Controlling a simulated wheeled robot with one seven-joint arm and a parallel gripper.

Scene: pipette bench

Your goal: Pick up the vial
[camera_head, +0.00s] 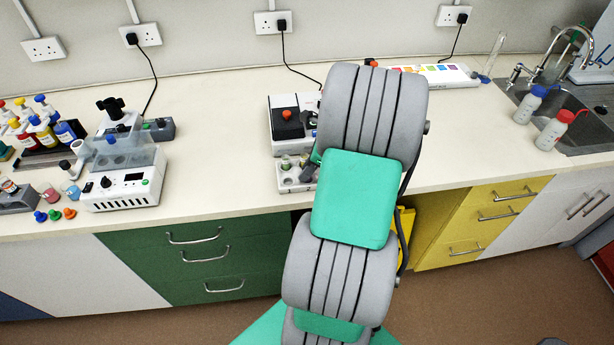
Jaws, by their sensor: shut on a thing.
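A small white rack (287,182) stands near the front edge of the bench, left of my arm. A vial (285,163) stands upright in it, and a second vial (303,160) shows to its right, close to my arm. My gripper (309,172) is at the right end of the rack, mostly hidden behind my arm; only a dark part of it shows. It is shut on a vial, which seems to be the right-hand one. My arm hides the grip itself and the right part of the rack.
A white and dark device (287,122) with a red knob stands just behind the rack. A white instrument (125,178) and several coloured bottles stand at left. Two wash bottles (528,104) (555,131) stand by the sink (570,125). The bench between the left instrument and rack is clear.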

